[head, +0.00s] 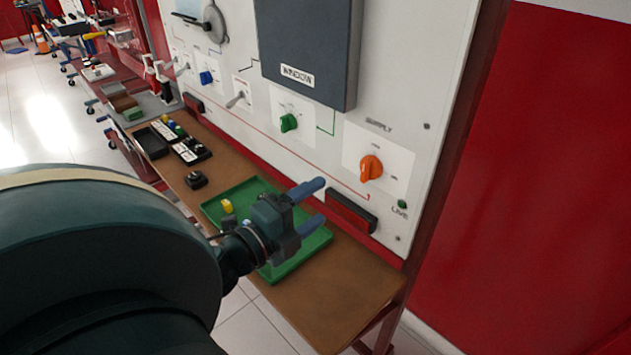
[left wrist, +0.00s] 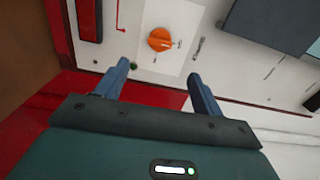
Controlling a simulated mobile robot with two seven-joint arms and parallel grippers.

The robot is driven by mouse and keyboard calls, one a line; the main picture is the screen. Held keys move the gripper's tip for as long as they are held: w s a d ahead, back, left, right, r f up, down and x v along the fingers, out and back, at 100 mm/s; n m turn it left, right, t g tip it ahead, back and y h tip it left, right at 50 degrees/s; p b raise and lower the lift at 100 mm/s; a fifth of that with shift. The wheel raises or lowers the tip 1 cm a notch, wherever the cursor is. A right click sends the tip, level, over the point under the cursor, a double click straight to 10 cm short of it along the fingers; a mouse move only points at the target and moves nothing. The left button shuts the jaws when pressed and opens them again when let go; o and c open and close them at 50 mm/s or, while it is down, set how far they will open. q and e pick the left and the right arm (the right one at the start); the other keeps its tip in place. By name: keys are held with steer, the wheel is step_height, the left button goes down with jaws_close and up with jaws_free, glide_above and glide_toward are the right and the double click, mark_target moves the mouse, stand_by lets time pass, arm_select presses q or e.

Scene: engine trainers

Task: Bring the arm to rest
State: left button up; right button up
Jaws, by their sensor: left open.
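My left gripper (head: 314,207) is open and empty, with its two blue fingers apart. In the head view it hangs above the green tray (head: 291,268) and in front of the white panel (head: 323,160). In the left wrist view the open fingers (left wrist: 160,85) point toward the panel, with the orange supply knob (left wrist: 159,39) beyond them and apart from them. The orange knob also shows in the head view, up and right of the fingers. My left arm fills the lower left of the head view. My right gripper is not in view.
A brown bench (head: 345,290) runs along the panel, bare at its near right end. A yellow piece (head: 227,206) sits in the tray. A green knob (head: 289,122) and a dark window box (head: 310,50) are on the panel. A red wall (head: 550,190) stands at right.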

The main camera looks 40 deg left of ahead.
arm_select(q)
steer(key=s+d+f+n+g+p, duration=0.2)
steer(key=s+d+f+n+g, duration=0.1)
steer(key=d+f+n, duration=0.5)
steer(key=s+d+f+n+g+h+p, duration=0.1)
steer(key=s+d+f+n+g+p, duration=0.1)
steer(key=d+f+n, duration=0.5)
step_height(320, 180, down, 4)
steer(key=shift+s+d+r+n+g+h, duration=0.15)
steer(key=shift+s+d+n+g+h, duration=0.2)
steer(key=shift+s+d+g, duration=0.55)
steer(key=shift+w+d, duration=0.15)
steer(key=shift+w, duration=0.05)
